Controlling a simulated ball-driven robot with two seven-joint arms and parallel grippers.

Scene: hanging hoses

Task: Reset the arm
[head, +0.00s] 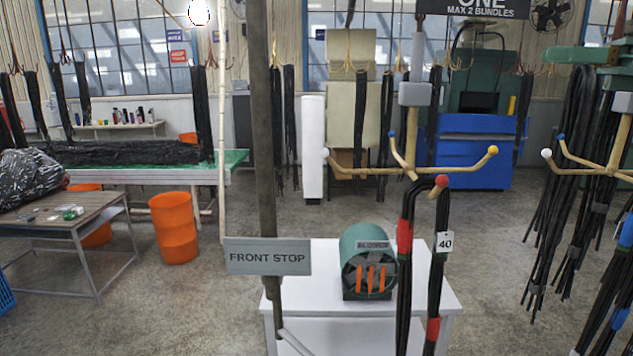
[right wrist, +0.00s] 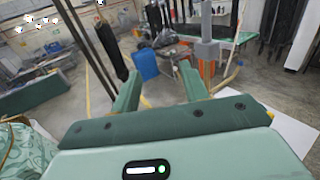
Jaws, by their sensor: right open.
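My right gripper (right wrist: 158,74) shows in the right wrist view with its two dark green fingers spread apart and nothing between them. In the head view, green parts at the upper right edge look like my right gripper (head: 580,55), high beside the right-hand hook rack. Its fingertips are hard to make out there. My left gripper is in neither view. A black hose bundle (head: 407,260) with red bands and a tag reading 40 hangs on the red-tipped arm of the middle hook rack (head: 411,165). My right gripper is apart from this bundle.
A white table (head: 325,262) bears a green drum-shaped device (head: 369,258) with orange parts inside. A FRONT STOP sign (head: 268,257) is on a dark post (head: 263,120). More black hoses (head: 572,200) hang at the right. An orange bin (head: 174,228) stands left.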

